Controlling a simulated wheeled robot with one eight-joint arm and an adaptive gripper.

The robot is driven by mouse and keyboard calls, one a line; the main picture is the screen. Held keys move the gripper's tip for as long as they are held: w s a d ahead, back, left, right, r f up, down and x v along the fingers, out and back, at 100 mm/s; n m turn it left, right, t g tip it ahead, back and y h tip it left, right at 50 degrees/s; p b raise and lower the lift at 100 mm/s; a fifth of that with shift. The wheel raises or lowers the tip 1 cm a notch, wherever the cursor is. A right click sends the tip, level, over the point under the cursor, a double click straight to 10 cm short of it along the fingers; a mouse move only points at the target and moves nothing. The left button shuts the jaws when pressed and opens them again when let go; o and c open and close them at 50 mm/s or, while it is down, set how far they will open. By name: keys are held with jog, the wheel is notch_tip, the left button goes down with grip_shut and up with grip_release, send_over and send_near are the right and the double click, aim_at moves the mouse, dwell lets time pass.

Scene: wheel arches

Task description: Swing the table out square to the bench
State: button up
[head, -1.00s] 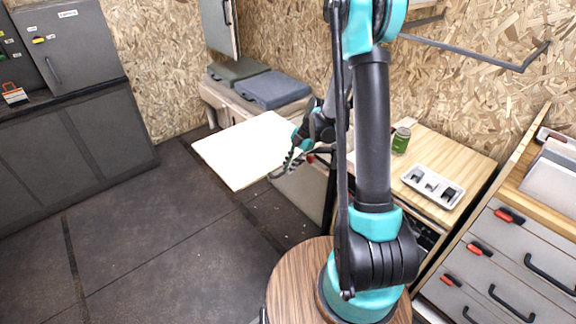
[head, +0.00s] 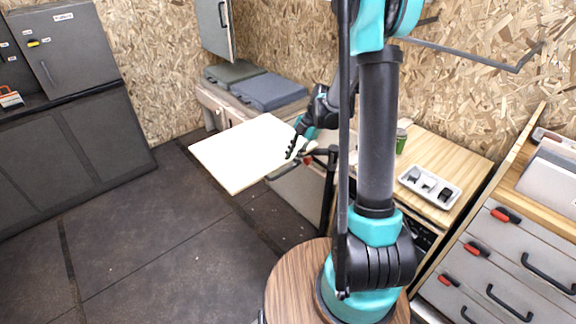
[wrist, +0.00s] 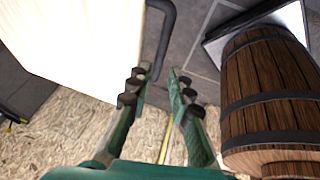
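The table (head: 238,152) is a pale flat board, set at an angle beside the bench with grey cushions (head: 268,90). A dark bent tube (head: 282,174) shows under its near right edge, and a dark post (head: 329,190) stands to the right. My gripper (head: 291,150) is at the board's right corner. In the wrist view the table (wrist: 75,45) fills the upper left, and the dark tube (wrist: 166,35) runs down close to the left fingertip. My gripper (wrist: 161,75) is open, with nothing between its fingers. Whether it touches the tube or board I cannot tell.
A drawer unit (head: 500,255) stands at the front right. Grey cabinets (head: 65,130) line the left. The dark floor (head: 150,235) is clear.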

jog(key=v, duration=0.6)
jog(key=shift+r, duration=0.2)
jog(key=shift+s+d, duration=0.1)
jog(key=s+d+m+t+h, duration=0.2)
jog(key=s+d+m, duration=0.1)
jog(key=s+m, duration=0.8)
jog(key=s+d+f+m+t+h, duration=0.1)
jog(key=s+d+m+t+h, duration=0.2)
jog(key=s+m, duration=0.8)
jog(key=shift+s+d+f+m, duration=0.2)
jog(key=shift+d+m, duration=0.4)
jog(key=shift+m, duration=1.2)
jog(key=shift+o, duration=0.4)
jog(key=shift+w, duration=0.1)
